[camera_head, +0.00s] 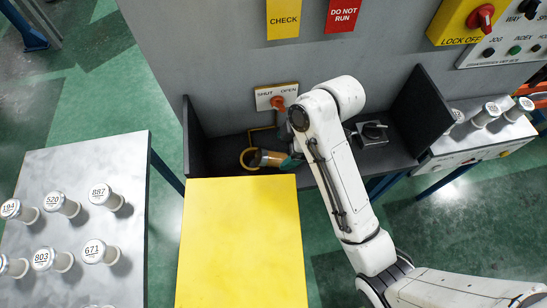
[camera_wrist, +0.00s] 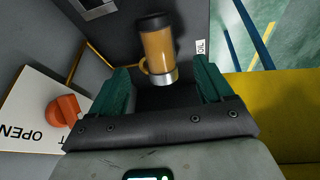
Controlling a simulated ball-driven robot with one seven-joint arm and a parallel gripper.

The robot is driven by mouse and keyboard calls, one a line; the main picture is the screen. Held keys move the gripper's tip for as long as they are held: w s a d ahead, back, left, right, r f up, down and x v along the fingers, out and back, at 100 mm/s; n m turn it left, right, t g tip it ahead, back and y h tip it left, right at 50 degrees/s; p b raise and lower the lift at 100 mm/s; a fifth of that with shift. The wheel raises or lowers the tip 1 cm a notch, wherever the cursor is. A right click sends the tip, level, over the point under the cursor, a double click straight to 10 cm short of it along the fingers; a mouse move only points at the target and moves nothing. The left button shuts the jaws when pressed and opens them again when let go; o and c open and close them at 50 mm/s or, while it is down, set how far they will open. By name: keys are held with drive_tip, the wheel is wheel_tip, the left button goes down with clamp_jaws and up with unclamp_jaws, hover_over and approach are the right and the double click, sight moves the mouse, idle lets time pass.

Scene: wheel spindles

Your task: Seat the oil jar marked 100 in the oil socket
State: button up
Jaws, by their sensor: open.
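An amber jar (camera_wrist: 158,52) with a dark cap and a metal collar shows in the wrist view, between and just beyond my fingertips. My gripper (camera_wrist: 162,80) is open, with a visible gap on both sides of the jar. In the head view the amber jar (camera_head: 269,158) is in the dark bay, beside a curved yellow pipe (camera_head: 247,158). My gripper (camera_head: 291,160) is mostly hidden there by my arm. No mark 100 is readable on any jar. A small white label (camera_wrist: 201,47) beside the jar is too small to read surely.
A left table (camera_head: 125,160) holds several jars with numbered lids, among them 803 (camera_head: 45,259) and 671 (camera_head: 97,250). More jars (camera_head: 487,114) stand at right. A yellow panel (camera_head: 242,240) lies before the bay. An orange valve handle (camera_head: 278,103) is above it. Dark side walls (camera_head: 420,105) flank it.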

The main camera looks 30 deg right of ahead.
sight(277, 155)
drive_tip(key=shift+p+x, duration=0.35)
drive_tip(key=shift+x, duration=2.8)
drive_tip(key=shift+d, duration=0.1)
drive_tip(key=c, duration=1.3)
drive_tip(key=shift+r, duration=0.1)
drive_tip(key=shift+r, duration=0.25)
wheel_tip(277, 155, up, 2)
drive_tip(key=shift+w+r+b, duration=0.1)
drive_tip(key=shift+r+b, duration=0.05)
drive_tip(key=shift+b, duration=0.25)
drive_tip(key=s+d+r+p, duration=0.2)
drive_tip(key=s+r, duration=0.1)
drive_tip(key=s, duration=0.1)
drive_tip(key=s+d+r+p, duration=0.2)
drive_tip(key=s+d+r, duration=0.1)
drive_tip(key=s+d+r+p, duration=0.2)
drive_tip(key=s+d+r, duration=0.1)
drive_tip(key=s+r, duration=0.1)
drive_tip(key=shift+s, duration=0.35)
